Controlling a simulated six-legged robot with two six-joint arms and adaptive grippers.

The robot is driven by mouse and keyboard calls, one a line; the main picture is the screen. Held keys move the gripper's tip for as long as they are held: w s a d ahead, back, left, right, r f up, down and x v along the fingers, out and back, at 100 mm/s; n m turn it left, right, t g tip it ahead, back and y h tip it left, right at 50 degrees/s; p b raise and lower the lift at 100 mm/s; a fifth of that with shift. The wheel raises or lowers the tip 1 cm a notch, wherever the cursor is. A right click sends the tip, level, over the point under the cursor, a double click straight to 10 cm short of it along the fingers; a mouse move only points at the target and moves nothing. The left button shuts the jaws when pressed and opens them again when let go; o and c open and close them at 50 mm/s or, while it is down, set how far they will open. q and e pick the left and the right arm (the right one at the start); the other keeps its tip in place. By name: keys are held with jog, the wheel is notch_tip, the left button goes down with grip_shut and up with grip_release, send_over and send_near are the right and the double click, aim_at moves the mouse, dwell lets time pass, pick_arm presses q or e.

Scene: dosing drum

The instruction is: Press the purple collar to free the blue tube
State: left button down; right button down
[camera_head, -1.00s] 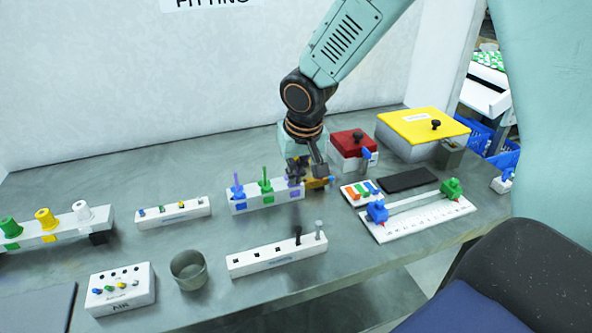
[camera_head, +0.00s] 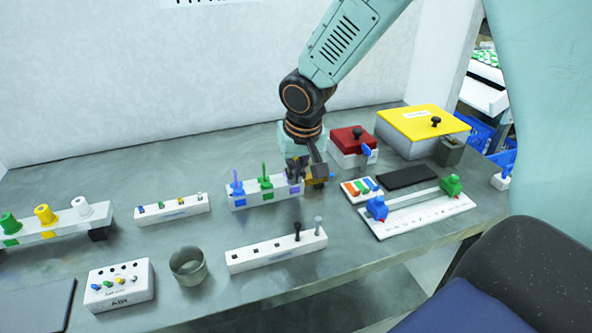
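A white block (camera_head: 246,200) stands at mid-table with a blue fitting (camera_head: 237,187) and a green fitting (camera_head: 266,182) upright on it. A purple patch (camera_head: 296,191) shows on its right end. My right gripper (camera_head: 306,176) is low over that end, its dark fingers pointing down. It hides most of what stands there, so the purple collar cannot be made out clearly. An orange part with a small blue tip (camera_head: 332,176) shows just right of the fingers; whether it is the blue tube is unclear. Finger opening and contact cannot be told. My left gripper is out of view.
In front are a white rack (camera_head: 270,256) with dark and grey pegs, a grey cup (camera_head: 188,267) and an AIR block (camera_head: 122,288). A ruled white board (camera_head: 425,215), a red-lidded box (camera_head: 352,141) and a yellow-lidded box (camera_head: 422,125) stand right.

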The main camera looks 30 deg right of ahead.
jog(key=w+d+p+v, duration=0.1)
jog(key=p+v, duration=0.3)
jog(key=v, duration=0.9)
jog(key=shift+a+r+p, duration=0.35)
jog(key=shift+r+p, duration=0.05)
jog(key=shift+r, duration=0.05)
jog(key=shift+s, duration=0.1)
dwell(0.4)
